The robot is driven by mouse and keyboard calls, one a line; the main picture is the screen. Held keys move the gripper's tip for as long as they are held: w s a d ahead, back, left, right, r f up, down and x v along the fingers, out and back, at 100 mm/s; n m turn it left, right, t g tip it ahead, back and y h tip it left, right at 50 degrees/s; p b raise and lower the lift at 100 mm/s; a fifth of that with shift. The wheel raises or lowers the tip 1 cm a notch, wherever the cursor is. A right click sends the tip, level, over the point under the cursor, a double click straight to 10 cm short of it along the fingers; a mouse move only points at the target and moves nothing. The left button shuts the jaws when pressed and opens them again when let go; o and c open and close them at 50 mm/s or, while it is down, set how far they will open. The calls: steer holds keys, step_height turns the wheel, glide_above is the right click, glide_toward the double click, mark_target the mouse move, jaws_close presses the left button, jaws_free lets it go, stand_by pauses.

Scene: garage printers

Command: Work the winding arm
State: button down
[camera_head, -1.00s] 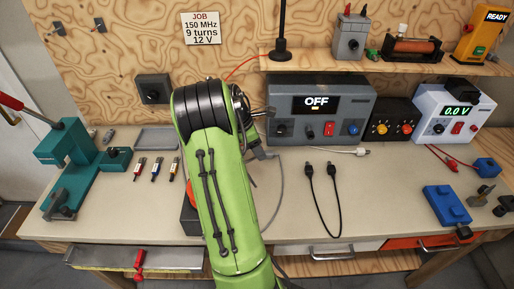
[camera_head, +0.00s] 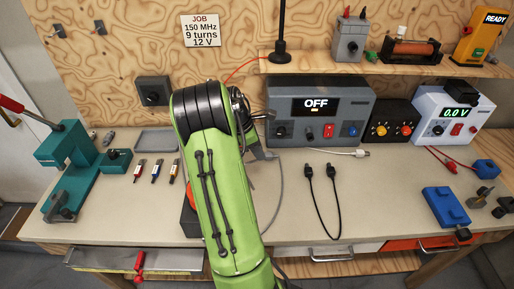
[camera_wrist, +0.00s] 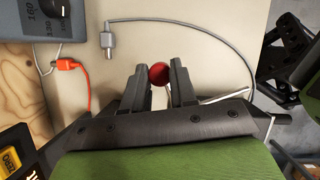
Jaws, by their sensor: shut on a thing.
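In the wrist view my gripper (camera_wrist: 160,85) has its two dark fingers closed on a red ball knob (camera_wrist: 158,75), which shows between the fingertips. I take the knob to be the winding arm's handle; the rest of that arm is hidden beneath my gripper. In the head view my green arm covers most of the place where it works. A dark box (camera_head: 189,218) with an orange part (camera_head: 190,195) shows just left of my arm, partly hidden. I cannot tell how far the winding arm is turned.
A grey unit reading OFF (camera_head: 330,128) stands at the back, with a black lead (camera_head: 322,200) before it. A teal press (camera_head: 72,165) and several small coloured-band tools (camera_head: 155,170) lie left. A blue block (camera_head: 446,206) lies right.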

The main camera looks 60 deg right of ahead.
steer(key=shift+s+a+m+g+y+p, duration=0.15)
steer(key=shift+s+a+m+y+p, duration=0.45)
steer(key=shift+m, duration=1.3)
steer(key=shift+s+a+m+g+y+p, duration=0.15)
steer(key=shift+a+m+y+p, duration=0.8)
steer(key=shift+m, duration=0.95)
steer(key=shift+s+a+m+g+y+p, duration=0.1)
steer(key=shift+s+a+m+y+p, duration=0.4)
steer(key=shift+a+m, duration=0.95)
steer(key=shift+w+d+m, duration=0.1)
steer(key=shift+d+m, duration=0.3)
steer(key=shift+m, duration=0.15)
steer(key=c, duration=0.9)
jaws_free()
steer(key=p+v, duration=0.2)
steer(key=v, duration=1.4)
